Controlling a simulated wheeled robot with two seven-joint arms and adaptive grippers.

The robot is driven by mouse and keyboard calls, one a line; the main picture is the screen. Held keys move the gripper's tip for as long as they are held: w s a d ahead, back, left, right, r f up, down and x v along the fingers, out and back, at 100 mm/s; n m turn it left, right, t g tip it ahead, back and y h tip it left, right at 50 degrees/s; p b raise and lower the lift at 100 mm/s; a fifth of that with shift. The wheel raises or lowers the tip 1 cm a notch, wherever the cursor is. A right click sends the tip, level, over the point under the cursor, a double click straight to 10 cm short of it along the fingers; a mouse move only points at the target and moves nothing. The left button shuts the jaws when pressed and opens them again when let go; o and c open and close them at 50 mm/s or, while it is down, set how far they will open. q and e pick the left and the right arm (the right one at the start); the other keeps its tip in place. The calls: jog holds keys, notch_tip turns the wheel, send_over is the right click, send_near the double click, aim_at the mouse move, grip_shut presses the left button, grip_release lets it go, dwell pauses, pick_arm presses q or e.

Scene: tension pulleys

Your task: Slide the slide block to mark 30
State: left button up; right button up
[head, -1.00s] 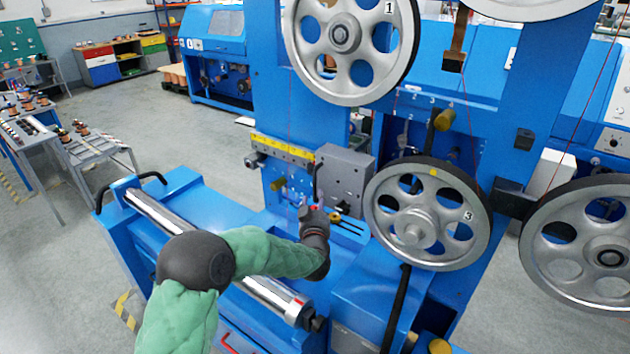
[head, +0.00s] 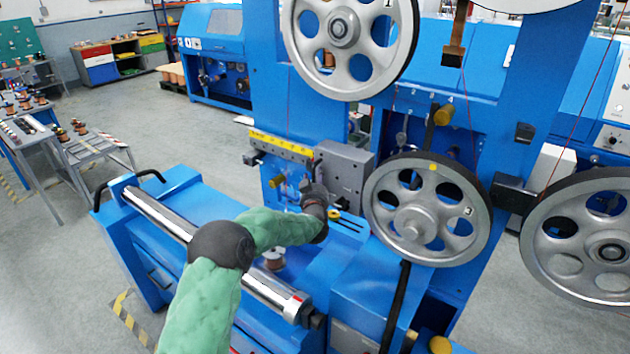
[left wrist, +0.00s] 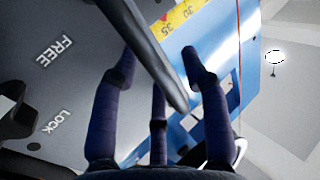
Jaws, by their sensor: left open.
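The slide block (head: 345,172) is a grey box at the right end of the yellow scale (head: 280,147) on the blue machine. In the left wrist view the block (left wrist: 60,80) fills the left side and carries the words FREE and LOCK. The scale (left wrist: 178,22) shows 30 and 35 there, with 35 closest to the block. A dark bar-like handle (left wrist: 155,55) runs between the fingers of my left gripper (left wrist: 158,65), which is open. In the head view my left gripper (head: 313,190) is just left of the block; its fingertips are hard to make out.
A large spoked wheel (head: 427,210) stands right of the block, and another wheel (head: 348,45) is above it. A steel roller (head: 160,215) lies under my left arm. Thin red wires run vertically nearby.

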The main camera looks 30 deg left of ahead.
pick_arm(q)
grip_shut()
jog(key=a+b, duration=0.1)
jog(key=a, duration=0.4)
jog(key=shift+w, duration=0.2)
grip_release()
jog(key=shift+s+d, duration=0.1)
jog(key=shift+s, duration=0.05)
